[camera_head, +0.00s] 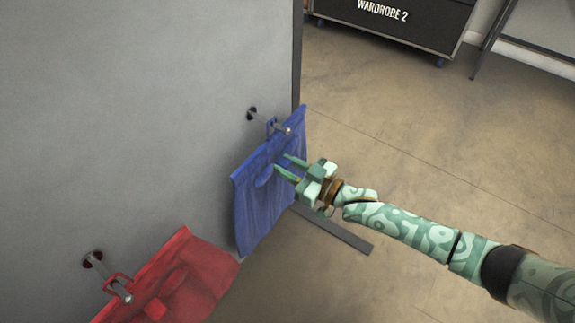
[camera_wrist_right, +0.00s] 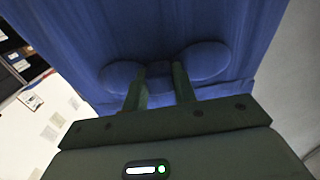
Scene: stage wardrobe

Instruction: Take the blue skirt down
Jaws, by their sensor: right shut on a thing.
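The blue skirt (camera_head: 262,203) hangs by a blue loop from a metal peg (camera_head: 273,123) on the grey panel, and the loop is still around the peg. My right gripper (camera_head: 281,168) is at the upper part of the skirt, its fingers shut on the blue cloth. In the right wrist view the blue skirt (camera_wrist_right: 150,40) fills the upper picture, and the fingers (camera_wrist_right: 160,85) pinch it between two rounded bulges. My left gripper is not in view.
A red garment (camera_head: 190,277) hangs from another peg (camera_head: 122,291) at the lower left. The grey panel (camera_head: 130,110) stands behind both, with a flat foot (camera_head: 335,230) on the floor. A dark case marked WARDROBE 2 (camera_head: 395,20) stands at the back.

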